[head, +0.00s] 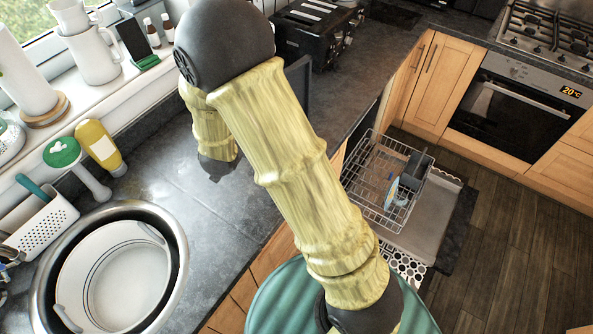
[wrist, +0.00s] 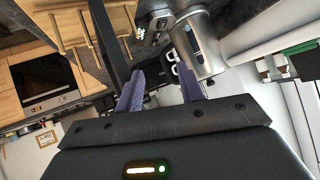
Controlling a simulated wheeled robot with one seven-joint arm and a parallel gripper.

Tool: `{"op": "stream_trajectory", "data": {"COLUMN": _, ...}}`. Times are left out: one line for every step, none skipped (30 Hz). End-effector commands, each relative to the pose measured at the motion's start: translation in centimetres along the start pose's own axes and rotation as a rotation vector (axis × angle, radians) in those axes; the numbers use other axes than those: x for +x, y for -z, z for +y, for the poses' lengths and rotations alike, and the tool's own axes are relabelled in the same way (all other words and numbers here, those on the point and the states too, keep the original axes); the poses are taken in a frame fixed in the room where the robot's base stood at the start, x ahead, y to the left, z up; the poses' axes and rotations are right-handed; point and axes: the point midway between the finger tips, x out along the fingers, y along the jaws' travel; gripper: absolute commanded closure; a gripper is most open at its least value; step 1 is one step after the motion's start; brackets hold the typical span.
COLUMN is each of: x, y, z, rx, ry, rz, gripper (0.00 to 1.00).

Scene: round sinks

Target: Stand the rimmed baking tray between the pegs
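My gripper (wrist: 160,88) shows in the wrist view with its two purple fingers apart and a clear gap between them; its end is hidden behind my arm in the head view. A dark flat panel (wrist: 108,40), possibly the baking tray, runs up behind and beside the left finger; I cannot tell whether they touch. In the head view a dark grey panel (head: 298,82) stands upright just right of my arm, mostly hidden, and may be the same thing. A wire rack (head: 372,190) sits right of my arm, holding a blue-and-white plate (head: 391,192); its pegs are too small to tell.
A round sink (head: 176,262) with a white basin inside is at the lower left. A black toaster (head: 312,32) stands at the back. A yellow bottle (head: 100,147), green-topped brush (head: 63,153) and white caddy (head: 42,222) line the left. Counter between sink and arm is clear.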

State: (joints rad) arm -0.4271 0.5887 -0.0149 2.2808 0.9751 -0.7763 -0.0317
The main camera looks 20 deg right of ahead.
Motion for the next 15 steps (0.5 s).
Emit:
{"op": "stream_trajectory", "data": {"x": -0.6, "y": 0.6, "z": 0.3, "rx": -0.009, "ry": 0.033, "rz": -0.048, "gripper": 0.62}}
{"op": "stream_trajectory", "data": {"x": -0.9, "y": 0.7, "z": 0.4, "rx": -0.020, "ry": 0.052, "rz": -0.079, "gripper": 0.62}}
{"op": "stream_trajectory", "data": {"x": -1.4, "y": 0.8, "z": 0.6, "rx": -0.037, "ry": 0.077, "rz": -0.119, "gripper": 0.62}}
{"op": "stream_trajectory", "data": {"x": -1.8, "y": 0.9, "z": 0.8, "rx": -0.051, "ry": 0.095, "rz": -0.149, "gripper": 0.62}}
{"op": "stream_trajectory", "data": {"x": -2.2, "y": 0.9, "z": 1.0, "rx": -0.066, "ry": 0.110, "rz": -0.179, "gripper": 0.62}}
{"op": "stream_trajectory", "data": {"x": -2.9, "y": 0.9, "z": 1.4, "rx": -0.087, "ry": 0.130, "rz": -0.217, "gripper": 0.62}}
{"op": "stream_trajectory", "data": {"x": -3.4, "y": 1.0, "z": 1.8, "rx": -0.104, "ry": 0.144, "rz": -0.245, "gripper": 0.62}}
{"op": "stream_trajectory", "data": {"x": -3.9, "y": 1.0, "z": 2.1, "rx": -0.123, "ry": 0.156, "rz": -0.273, "gripper": 0.62}}
{"op": "stream_trajectory", "data": {"x": -4.7, "y": 1.0, "z": 2.8, "rx": -0.149, "ry": 0.171, "rz": -0.312, "gripper": 0.62}}
{"op": "stream_trajectory", "data": {"x": -5.3, "y": 0.9, "z": 3.3, "rx": -0.170, "ry": 0.181, "rz": -0.340, "gripper": 0.62}}
{"op": "stream_trajectory", "data": {"x": -6.0, "y": 0.9, "z": 3.9, "rx": -0.193, "ry": 0.190, "rz": -0.370, "gripper": 0.62}}
{"op": "stream_trajectory", "data": {"x": -6.9, "y": 0.8, "z": 4.8, "rx": -0.224, "ry": 0.198, "rz": -0.409, "gripper": 0.62}}
{"op": "stream_trajectory", "data": {"x": -7.7, "y": 0.8, "z": 5.6, "rx": -0.251, "ry": 0.203, "rz": -0.439, "gripper": 0.62}}
{"op": "stream_trajectory", "data": {"x": -8.5, "y": 0.7, "z": 6.5, "rx": -0.278, "ry": 0.206, "rz": -0.471, "gripper": 0.62}}
{"op": "stream_trajectory", "data": {"x": -9.6, "y": 0.5, "z": 7.8, "rx": -0.317, "ry": 0.206, "rz": -0.513, "gripper": 0.62}}
